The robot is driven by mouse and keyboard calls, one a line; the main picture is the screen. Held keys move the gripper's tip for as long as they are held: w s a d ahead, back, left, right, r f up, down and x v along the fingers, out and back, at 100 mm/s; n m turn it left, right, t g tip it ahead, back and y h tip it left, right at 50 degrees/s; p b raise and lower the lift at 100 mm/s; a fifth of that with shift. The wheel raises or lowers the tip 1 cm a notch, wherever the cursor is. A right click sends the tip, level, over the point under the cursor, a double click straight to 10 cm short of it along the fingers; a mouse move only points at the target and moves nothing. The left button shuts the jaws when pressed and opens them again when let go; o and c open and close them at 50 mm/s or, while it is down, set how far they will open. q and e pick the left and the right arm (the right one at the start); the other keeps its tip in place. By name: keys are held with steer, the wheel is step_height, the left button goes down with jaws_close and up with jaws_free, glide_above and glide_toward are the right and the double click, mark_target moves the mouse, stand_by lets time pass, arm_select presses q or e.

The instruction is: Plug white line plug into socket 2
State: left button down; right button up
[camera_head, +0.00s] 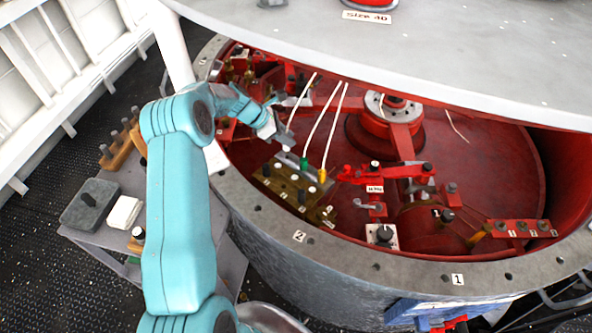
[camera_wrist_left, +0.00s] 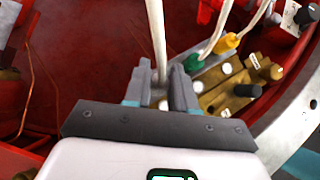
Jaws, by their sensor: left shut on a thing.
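My left gripper (camera_head: 284,139) is over the near-left part of the red drum, just behind the brass block (camera_head: 268,180). In the left wrist view its jaws (camera_wrist_left: 160,97) are shut around the lower end of a white line (camera_wrist_left: 156,40). The plug on that line is mostly hidden between the jaws. The line rises from the gripper in the head view (camera_head: 302,98). A green plug (camera_head: 304,163) and a yellow plug (camera_head: 322,175) stand at the block, each on a white line. A red bracket (camera_head: 500,227) at the right carries small number labels. My right gripper is out of view.
The grey lid (camera_head: 450,60) overhangs the drum's back. Red levers (camera_head: 390,172) and a black knob (camera_head: 384,234) stand right of the block. The drum's rim (camera_head: 340,243) curves in front. A side table with a grey box (camera_head: 90,204) is at the left.

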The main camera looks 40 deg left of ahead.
mark_target(283, 176)
arm_select(q)
steer(key=shift+s+d+f, duration=0.35)
steer(key=shift+s+d, duration=0.2)
steer(key=shift+s+d+f, duration=0.3)
steer(key=shift+s+d, duration=0.2)
steer(key=shift+d, duration=0.05)
steer(key=s+d+b, duration=0.1)
steer(key=s+d+r+b, duration=0.1)
steer(key=s, duration=0.1)
steer(key=shift+s+d, duration=0.1)
steer(key=shift+d, duration=0.15)
steer(key=s+d+r+b, duration=0.2)
steer(key=s+r+b, duration=0.1)
steer(key=s+r, duration=0.1)
step_height(283, 176, down, 5)
steer(key=b, duration=0.4)
steer(key=shift+w+d+b, duration=0.1)
steer(key=shift+b, duration=0.3)
steer(key=shift+f+b, duration=0.85)
steer(key=shift+f, duration=0.5)
